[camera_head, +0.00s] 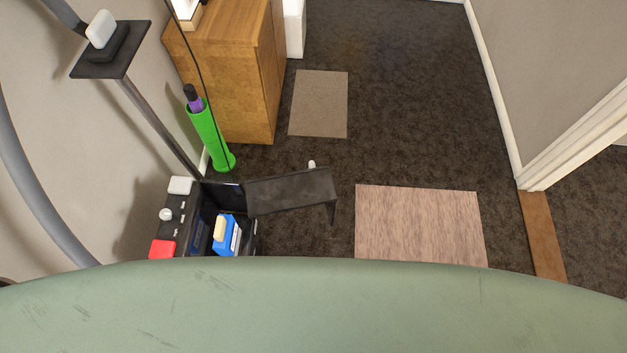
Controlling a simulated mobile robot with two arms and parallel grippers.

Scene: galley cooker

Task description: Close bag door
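A black box-shaped unit (174,213) stands low at the left, partly cut off by the pale green curved surface in front. A dark flat door (292,192) sticks out from it to the right, standing open. Its far end bends down, and a small white piece (312,164) shows at its back edge. Inside the opening is a blue block (227,234) with a cream-coloured top piece and a white label. Neither of my grippers is in the frame.
A pole rises from the unit to a dark plate (90,63). A green cylinder (209,137) and wooden cabinet (224,75) stand behind. Two flat mats (320,104) (420,225) lie on dark carpet. The floor right of the door is open, up to the white-trimmed wall (493,100).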

